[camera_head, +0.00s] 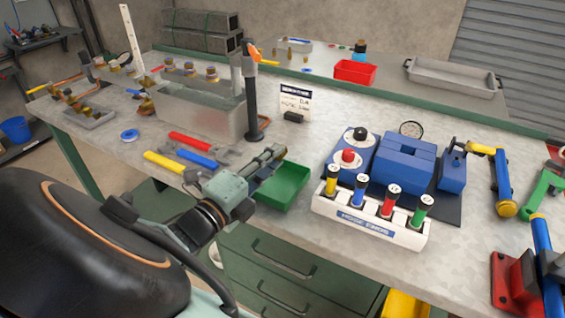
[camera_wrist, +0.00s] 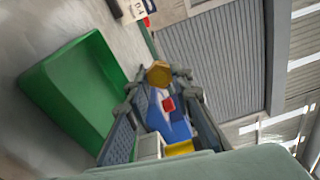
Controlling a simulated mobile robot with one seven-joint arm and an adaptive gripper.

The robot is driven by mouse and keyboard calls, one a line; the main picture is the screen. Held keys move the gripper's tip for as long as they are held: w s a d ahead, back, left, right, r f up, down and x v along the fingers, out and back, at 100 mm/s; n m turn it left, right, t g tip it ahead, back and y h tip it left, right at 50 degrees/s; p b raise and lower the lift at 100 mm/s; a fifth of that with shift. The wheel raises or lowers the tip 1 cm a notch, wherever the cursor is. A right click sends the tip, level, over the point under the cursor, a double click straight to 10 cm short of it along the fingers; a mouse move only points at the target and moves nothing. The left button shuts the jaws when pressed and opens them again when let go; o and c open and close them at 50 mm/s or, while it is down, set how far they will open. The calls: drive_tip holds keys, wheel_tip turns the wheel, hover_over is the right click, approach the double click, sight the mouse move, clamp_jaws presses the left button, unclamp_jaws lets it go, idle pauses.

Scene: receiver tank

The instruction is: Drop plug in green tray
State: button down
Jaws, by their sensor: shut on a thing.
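My gripper (camera_head: 271,157) is held just above and to the left of the green tray (camera_head: 287,187) in the head view. In the wrist view its fingertips (camera_wrist: 158,78) are shut on a brass, hexagonal plug (camera_wrist: 158,73). The plug is hard to make out in the head view. The green tray (camera_wrist: 62,85) lies to the left of the fingers in the wrist view, and the plug is apart from it. The part of the tray floor that shows looks empty. My gripper hides the tray's left side in the head view.
A metal tank (camera_head: 200,106) with brass fittings and a black post (camera_head: 253,105) stand behind. Red (camera_head: 195,141), blue (camera_head: 198,158) and yellow (camera_head: 163,162) handled tools lie to the left.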

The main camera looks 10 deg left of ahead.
drive_tip(key=c, duration=1.6)
unclamp_jaws()
drive_tip(key=v, duration=1.2)
drive_tip(key=shift+r, duration=0.1)
